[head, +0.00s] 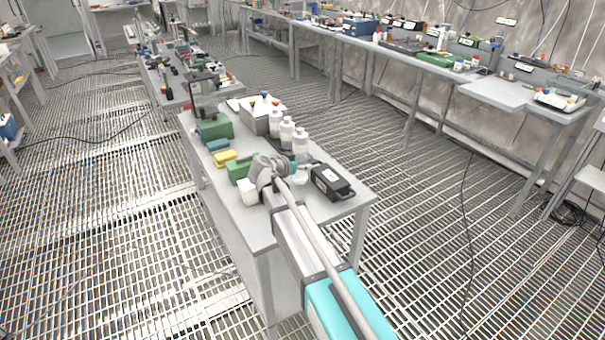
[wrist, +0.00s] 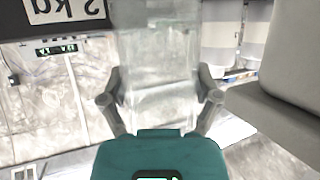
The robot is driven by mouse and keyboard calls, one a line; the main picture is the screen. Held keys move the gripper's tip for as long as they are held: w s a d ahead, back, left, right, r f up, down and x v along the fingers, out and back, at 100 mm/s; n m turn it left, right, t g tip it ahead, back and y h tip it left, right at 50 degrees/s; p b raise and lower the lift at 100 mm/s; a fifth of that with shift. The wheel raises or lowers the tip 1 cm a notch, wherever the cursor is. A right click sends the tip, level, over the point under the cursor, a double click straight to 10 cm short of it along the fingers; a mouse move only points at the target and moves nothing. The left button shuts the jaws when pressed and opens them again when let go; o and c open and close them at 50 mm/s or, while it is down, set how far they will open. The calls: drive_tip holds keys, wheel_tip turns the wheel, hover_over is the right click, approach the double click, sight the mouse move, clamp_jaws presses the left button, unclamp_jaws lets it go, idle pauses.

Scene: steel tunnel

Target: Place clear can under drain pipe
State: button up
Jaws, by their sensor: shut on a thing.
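The clear can (wrist: 158,55) stands between the two fingers of my gripper (wrist: 160,98) in the wrist view. The fingers press on its left and right sides, and the can is see-through. In the head view my gripper (head: 291,168) is low over the near end of the grey bench, beside the black weight (head: 331,183). The can (head: 302,176) is only faintly visible there, at the fingers and partly hidden. I cannot make out a drain pipe for certain in either view.
The grey bench (head: 237,208) is crowded. White bottles (head: 287,133) stand just behind my gripper. Green blocks (head: 238,172) and a white block (head: 248,192) lie to its left. A grey bin (head: 258,122) stands farther back. The black weight, marked 2 kg (wrist: 65,10), is close by.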

drive_tip(key=shift+f+b, duration=1.05)
drive_tip(key=shift+f, duration=0.3)
drive_tip(key=shift+f, duration=0.1)
drive_tip(key=o, duration=0.9)
drive_tip(key=shift+o, duration=0.2)
drive_tip(key=shift+r, duration=0.2)
drive_tip(key=shift+s+a+r, duration=0.1)
drive_tip(key=shift+s+a, duration=0.05)
drive_tip(key=shift+s, duration=0.15)
drive_tip(key=p+v, duration=0.4)
drive_tip(key=v, duration=0.7)
drive_tip(key=shift+s+p, duration=0.2)
drive_tip(key=shift+p, duration=0.15)
drive_tip(key=shift+a, duration=0.1)
